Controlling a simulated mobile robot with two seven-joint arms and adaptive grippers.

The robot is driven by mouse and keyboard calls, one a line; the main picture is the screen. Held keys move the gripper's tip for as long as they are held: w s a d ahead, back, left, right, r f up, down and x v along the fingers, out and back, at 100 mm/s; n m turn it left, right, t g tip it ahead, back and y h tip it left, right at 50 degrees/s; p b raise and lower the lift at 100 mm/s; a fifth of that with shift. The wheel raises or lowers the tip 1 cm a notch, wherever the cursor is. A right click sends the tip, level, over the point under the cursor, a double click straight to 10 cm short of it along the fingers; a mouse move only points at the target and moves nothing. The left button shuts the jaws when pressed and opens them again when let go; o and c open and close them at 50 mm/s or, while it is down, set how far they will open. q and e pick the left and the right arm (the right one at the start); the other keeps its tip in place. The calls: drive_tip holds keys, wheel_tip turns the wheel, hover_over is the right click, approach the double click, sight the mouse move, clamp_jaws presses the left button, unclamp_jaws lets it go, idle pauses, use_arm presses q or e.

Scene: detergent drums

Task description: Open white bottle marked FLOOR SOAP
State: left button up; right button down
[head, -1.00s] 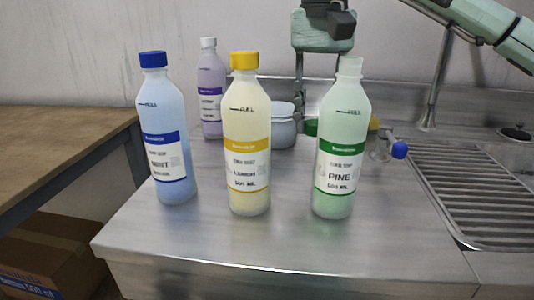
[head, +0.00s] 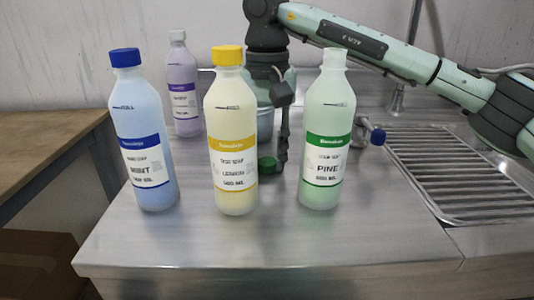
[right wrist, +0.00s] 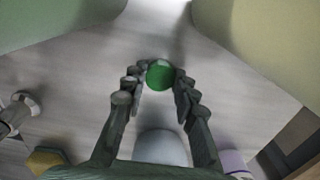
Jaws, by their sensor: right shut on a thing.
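My right gripper (head: 277,160) is shut on a green cap (head: 267,166), low between the yellow-label and green-label bottles and behind them. The right wrist view shows the cap (right wrist: 160,74) between the fingertips. I cannot tell whether it touches the counter. The green-label PINE bottle (head: 322,125) stands upright with an uncapped neck; its small line of print is too blurred to read surely. The yellow-capped LEMON bottle (head: 231,125) and blue-capped MINT bottle (head: 142,125) stand upright to its left. A purple-label bottle (head: 181,95) with a pale cap stands behind. My left gripper is out of view.
A grey pot (head: 264,122) stands behind my right gripper. A sink with a drain rack (head: 455,175) lies at the right. The steel counter (head: 250,240) is clear in front.

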drive_tip(key=shift+f, duration=0.15)
drive_tip(key=c, duration=1.2)
unclamp_jaws()
